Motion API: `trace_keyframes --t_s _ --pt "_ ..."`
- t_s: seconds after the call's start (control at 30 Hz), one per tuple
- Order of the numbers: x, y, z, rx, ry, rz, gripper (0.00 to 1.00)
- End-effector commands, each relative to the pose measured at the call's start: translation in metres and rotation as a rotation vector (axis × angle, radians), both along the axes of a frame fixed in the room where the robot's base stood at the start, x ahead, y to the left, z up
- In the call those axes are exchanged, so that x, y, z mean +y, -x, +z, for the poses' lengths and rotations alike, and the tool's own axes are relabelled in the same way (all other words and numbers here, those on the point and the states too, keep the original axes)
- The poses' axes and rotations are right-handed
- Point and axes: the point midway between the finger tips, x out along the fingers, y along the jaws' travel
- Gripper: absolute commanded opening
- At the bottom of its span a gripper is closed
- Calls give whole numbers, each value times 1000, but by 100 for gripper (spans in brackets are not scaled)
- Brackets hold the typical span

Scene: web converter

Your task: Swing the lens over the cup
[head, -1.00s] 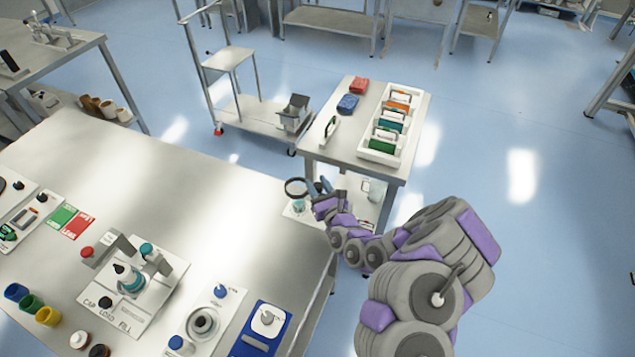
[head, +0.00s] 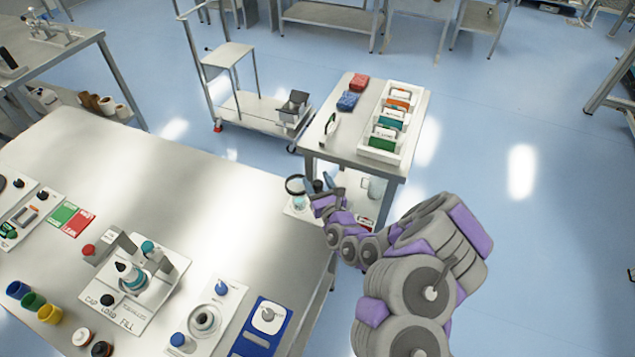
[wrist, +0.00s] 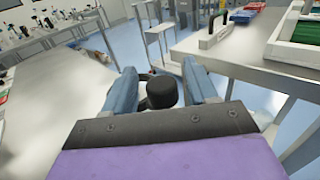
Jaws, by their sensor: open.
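The lens (head: 296,185), a dark-rimmed round ring, stands near the right edge of the steel table. A white plate (head: 301,212) lies below it, with a small round item (head: 299,203) on it that may be the cup; it is too small to be sure. My gripper (head: 321,185) is just right of the lens, its blue fingers open. In the wrist view, a black knob (wrist: 161,92) sits between the open fingers (wrist: 162,78), and I see no clear contact.
The table (head: 140,180) carries a cap-and-fill station (head: 135,285), a blue tray (head: 262,325) and coloured cups (head: 34,301) at left front. A side table (head: 345,145) with a card rack (head: 392,140) stands behind my gripper. The table's middle is bare.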

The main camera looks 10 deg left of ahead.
Motion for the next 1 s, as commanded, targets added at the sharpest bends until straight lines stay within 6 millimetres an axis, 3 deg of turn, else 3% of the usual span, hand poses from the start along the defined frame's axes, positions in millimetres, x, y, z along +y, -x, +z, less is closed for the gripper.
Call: trace_keyframes --t_s 0.27,1.0 --pt "-9 9 0 3 1 -2 57" --pt "-63 98 0 7 -2 -4 57"
